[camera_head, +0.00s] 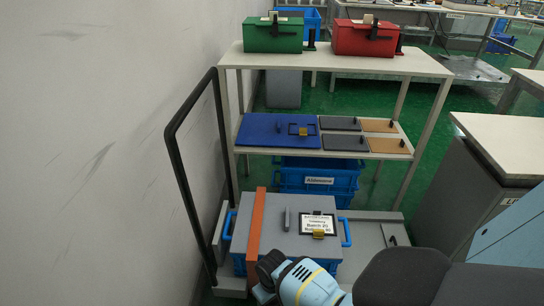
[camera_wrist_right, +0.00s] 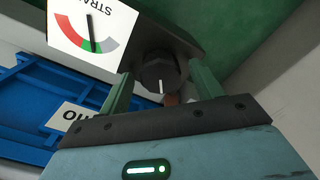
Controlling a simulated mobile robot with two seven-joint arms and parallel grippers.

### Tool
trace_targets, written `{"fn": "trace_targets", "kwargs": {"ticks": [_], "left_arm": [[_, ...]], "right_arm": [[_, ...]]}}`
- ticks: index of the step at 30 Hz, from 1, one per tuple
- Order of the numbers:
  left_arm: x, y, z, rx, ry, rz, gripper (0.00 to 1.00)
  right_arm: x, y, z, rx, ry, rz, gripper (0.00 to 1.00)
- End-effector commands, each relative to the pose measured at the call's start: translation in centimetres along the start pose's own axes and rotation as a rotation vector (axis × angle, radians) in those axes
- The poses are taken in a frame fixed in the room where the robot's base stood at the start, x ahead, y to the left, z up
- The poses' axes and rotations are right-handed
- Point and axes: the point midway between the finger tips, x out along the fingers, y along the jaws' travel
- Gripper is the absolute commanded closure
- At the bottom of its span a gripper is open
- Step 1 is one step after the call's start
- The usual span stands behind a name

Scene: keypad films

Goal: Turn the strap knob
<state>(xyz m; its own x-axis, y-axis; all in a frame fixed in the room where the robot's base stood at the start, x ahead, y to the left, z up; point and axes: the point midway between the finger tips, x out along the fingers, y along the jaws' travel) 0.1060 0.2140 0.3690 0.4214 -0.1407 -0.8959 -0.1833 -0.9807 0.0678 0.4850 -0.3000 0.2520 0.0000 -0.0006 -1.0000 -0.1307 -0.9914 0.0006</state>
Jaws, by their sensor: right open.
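In the right wrist view, a dark round knob (camera_wrist_right: 158,74) with a white line mark sits on a dark housing (camera_wrist_right: 170,32). My right gripper (camera_wrist_right: 161,80) is open, with one green finger on each side of the knob; I cannot tell whether they touch it. Beside the knob is a white dial (camera_wrist_right: 72,42), partly cut off, with "STRA" lettering and a red, green and grey arc. Its black needle lies over the green part. In the head view, an orange strap (camera_head: 257,222) crosses a grey-lidded blue crate. The knob and gripper tips are hidden there. My left gripper is not in view.
The crate (camera_head: 235,262) stands on a low grey cart (camera_head: 372,232) with a black handle (camera_head: 186,180). A wall (camera_head: 90,120) is close on the left. Behind stands a shelf (camera_head: 330,62) with green and red boxes. A grey cabinet (camera_head: 470,190) is on the right.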

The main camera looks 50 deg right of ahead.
Motion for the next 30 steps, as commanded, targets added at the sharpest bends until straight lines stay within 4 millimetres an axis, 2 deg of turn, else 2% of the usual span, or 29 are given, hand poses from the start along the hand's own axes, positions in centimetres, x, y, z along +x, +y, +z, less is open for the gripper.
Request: {"fn": "trace_targets", "kwargs": {"ticks": [1,9,11,20,30], "left_arm": [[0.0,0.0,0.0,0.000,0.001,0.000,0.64],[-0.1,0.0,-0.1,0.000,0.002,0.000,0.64],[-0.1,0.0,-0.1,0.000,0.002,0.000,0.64],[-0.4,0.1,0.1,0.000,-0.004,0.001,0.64],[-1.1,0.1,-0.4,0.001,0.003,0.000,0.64]], "right_arm": [[0.0,0.0,0.0,0.000,0.000,0.000,0.39],[0.0,0.0,0.0,0.000,0.000,0.000,0.74],[0.0,0.0,0.0,0.000,0.000,0.000,0.80],[-0.1,0.1,0.0,-0.043,-0.001,0.001,0.80],[-0.2,0.1,-0.1,-0.272,0.000,0.002,0.80]]}}
